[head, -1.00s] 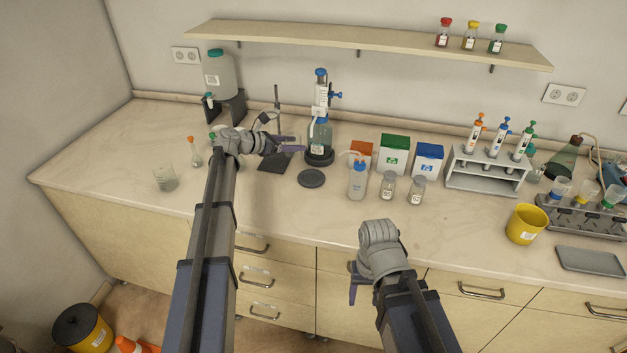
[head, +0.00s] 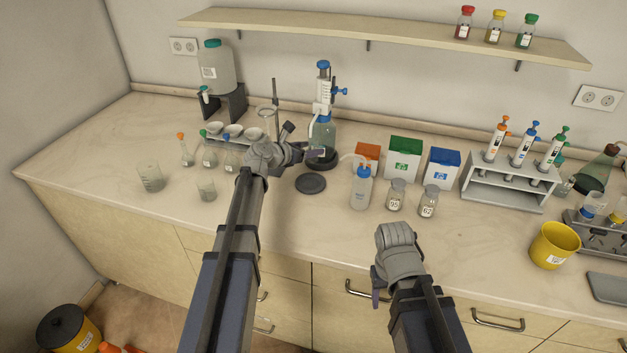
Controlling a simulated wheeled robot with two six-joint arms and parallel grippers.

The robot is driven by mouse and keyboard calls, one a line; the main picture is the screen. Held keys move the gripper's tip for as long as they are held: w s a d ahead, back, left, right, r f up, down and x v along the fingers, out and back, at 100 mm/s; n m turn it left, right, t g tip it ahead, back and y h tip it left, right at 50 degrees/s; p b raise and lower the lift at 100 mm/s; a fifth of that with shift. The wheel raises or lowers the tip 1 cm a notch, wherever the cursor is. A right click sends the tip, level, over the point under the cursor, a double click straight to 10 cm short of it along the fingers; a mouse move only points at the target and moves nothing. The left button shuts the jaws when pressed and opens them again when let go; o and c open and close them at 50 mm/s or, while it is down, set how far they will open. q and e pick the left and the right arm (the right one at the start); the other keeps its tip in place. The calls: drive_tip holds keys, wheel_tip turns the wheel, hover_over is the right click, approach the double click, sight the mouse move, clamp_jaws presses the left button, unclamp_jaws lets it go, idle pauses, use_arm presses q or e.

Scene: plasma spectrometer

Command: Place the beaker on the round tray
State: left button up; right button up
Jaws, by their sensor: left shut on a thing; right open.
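Two clear glass beakers stand on the left of the counter: a larger one (head: 151,178) and a smaller one (head: 206,190). A dark round disc (head: 311,184), which looks like the round tray, lies flat and bare at the counter's middle, in front of the dispenser bottle (head: 323,135). My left gripper (head: 317,154) is just behind the disc, at the front of the bottle. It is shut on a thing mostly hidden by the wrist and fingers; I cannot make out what. My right gripper (head: 377,292) hangs open before the counter front, its fingers mostly hidden by its wrist.
Several small flasks (head: 208,155) and a stand (head: 276,110) are behind my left arm. A wash bottle (head: 361,188), two jars (head: 396,194) and boxes (head: 404,158) stand right of the disc. The front counter strip is mostly clear.

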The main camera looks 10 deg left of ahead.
use_arm(q)
drive_tip(key=shift+w, duration=0.1)
drive_tip(key=shift+d+f, duration=0.1)
drive_tip(key=shift+d, duration=0.05)
wheel_tip(320, 180, down, 6)
drive_tip(key=b, duration=0.6)
drive_tip(key=shift+f+b, duration=0.1)
drive_tip(key=shift+b, duration=0.2)
wheel_tip(320, 180, down, 4)
drive_tip(key=b, duration=0.3)
drive_tip(key=shift+r, duration=0.2)
